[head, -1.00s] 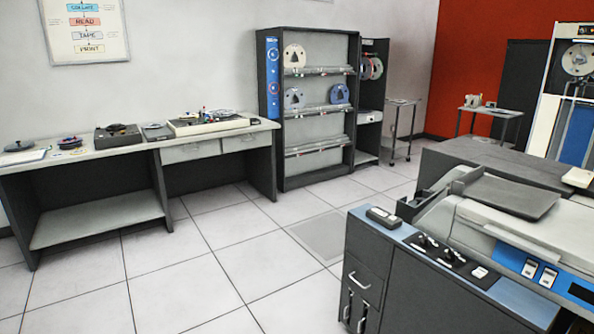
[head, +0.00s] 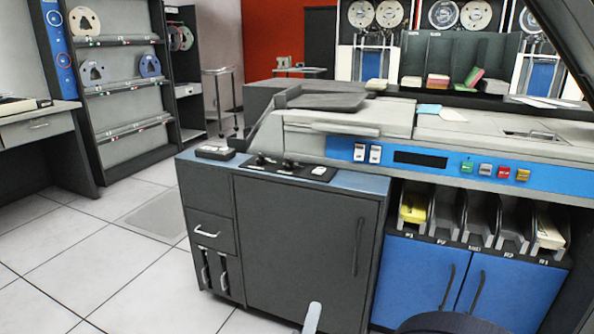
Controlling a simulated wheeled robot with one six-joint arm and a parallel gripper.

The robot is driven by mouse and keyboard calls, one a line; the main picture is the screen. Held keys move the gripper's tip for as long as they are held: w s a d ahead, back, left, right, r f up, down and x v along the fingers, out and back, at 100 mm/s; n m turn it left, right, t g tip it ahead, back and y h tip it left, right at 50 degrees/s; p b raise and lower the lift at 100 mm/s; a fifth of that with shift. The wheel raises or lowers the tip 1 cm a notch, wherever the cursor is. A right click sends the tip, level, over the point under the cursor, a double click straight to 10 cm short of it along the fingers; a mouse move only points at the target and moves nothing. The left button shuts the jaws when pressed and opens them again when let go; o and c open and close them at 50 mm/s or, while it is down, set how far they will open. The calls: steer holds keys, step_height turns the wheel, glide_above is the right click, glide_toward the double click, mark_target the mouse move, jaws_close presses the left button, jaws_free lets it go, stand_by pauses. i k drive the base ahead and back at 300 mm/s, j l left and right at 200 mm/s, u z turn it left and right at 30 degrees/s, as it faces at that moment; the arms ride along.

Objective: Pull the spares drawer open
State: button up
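A small drawer (head: 211,232) with a pale bar handle sits in the left part of the dark grey machine cabinet, and it is closed. No label naming it as the spares drawer is readable. Another closed drawer (head: 38,130) with a handle shows in the workbench at the far left. I cannot tell from lettering which one is the spares drawer. My gripper is not recognisable in the head view.
Below the small drawer are two narrow upright fronts with handles (head: 214,271). A large dark door (head: 300,250) and blue doors (head: 445,285) stand to the right. Tiled floor (head: 90,245) is clear at left. A pale rounded piece (head: 312,318) shows at the bottom edge.

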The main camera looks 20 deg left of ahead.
mark_target(17, 132)
steer(key=i+j+u, duration=0.25)
steer(key=j+u, duration=0.2)
steer(key=i+j+u, duration=0.35)
steer(key=j+u, duration=0.15)
steer(key=i+j+u, duration=0.7)
steer(key=i, duration=0.3)
steer(key=i+j+u, duration=0.25)
steer(key=i, duration=0.3)
steer(key=i+u, duration=0.3)
steer(key=i, duration=2.1)
steer(key=i+z, duration=0.25)
steer(key=i, duration=0.25)
steer(key=i+j+z, duration=0.2)
steer(key=i, duration=0.25)
steer(key=i+j+z, duration=0.25)
steer(key=i, duration=0.2)
steer(key=i+j+z, duration=0.2)
steer(key=i, duration=0.25)
steer(key=j, duration=0.1)
